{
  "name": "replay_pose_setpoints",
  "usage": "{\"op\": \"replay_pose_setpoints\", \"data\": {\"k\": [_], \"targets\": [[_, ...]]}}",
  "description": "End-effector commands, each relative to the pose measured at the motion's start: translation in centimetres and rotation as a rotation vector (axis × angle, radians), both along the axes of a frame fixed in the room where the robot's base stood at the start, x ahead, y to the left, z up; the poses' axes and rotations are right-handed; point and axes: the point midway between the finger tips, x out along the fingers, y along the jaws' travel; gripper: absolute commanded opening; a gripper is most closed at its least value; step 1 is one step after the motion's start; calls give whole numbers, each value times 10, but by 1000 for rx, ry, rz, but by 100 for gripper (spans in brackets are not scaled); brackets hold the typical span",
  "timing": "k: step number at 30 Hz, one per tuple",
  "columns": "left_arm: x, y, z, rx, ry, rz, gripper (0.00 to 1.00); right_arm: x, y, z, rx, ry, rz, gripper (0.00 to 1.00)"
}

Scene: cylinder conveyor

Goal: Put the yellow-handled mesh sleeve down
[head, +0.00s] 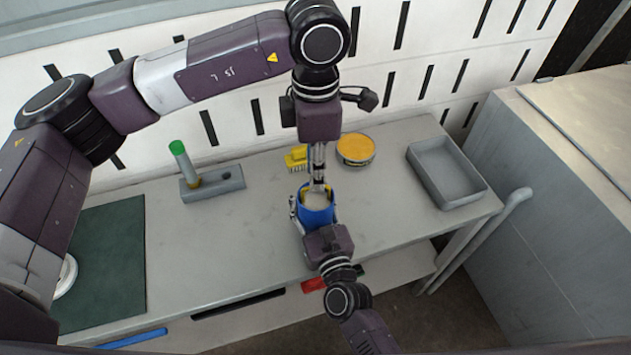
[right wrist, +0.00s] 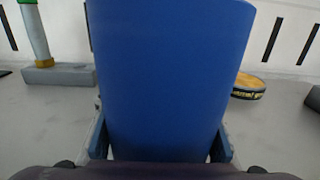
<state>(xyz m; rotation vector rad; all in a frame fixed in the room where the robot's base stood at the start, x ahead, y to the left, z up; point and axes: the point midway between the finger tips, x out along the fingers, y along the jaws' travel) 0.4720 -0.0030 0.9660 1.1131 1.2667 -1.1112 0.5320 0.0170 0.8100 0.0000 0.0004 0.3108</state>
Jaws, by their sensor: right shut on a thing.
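A blue cylinder (head: 317,216) stands upright at the front middle of the table, and it fills the middle of the right wrist view (right wrist: 170,75). My right gripper (head: 318,222) is shut on it from the front. My left gripper (head: 319,184) points straight down at the cylinder's open top, its fingertips at or just inside the rim. A pale lining and small yellow parts (head: 303,190) show at the rim; they may belong to the yellow-handled mesh sleeve, mostly hidden inside. Whether my left fingers hold anything is too small to tell.
A yellow brush-like block (head: 296,158) and a round tin with an orange top (head: 355,148) stand behind the cylinder. A grey tray (head: 445,172) is at the right. A green-topped rod (head: 183,163) stands in a grey block (head: 213,184). A dark green mat (head: 108,255) lies left.

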Motion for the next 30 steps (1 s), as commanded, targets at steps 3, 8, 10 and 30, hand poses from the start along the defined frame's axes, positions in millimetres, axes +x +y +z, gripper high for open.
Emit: {"op": "replay_pose_setpoints", "data": {"k": [3,8,10,30], "targets": [[1,0,27,0,-4,1,22,0,0,-1,0,1,0,0],[0,-1,53,-1,-2,1,22,0,0,-1,0,1,0,0],[0,0,60,0,-1,1,22,0,0,-1,0,1,0,0],[0,0,67,0,0,0,22,0,0,0,0,0,0,57]]}}
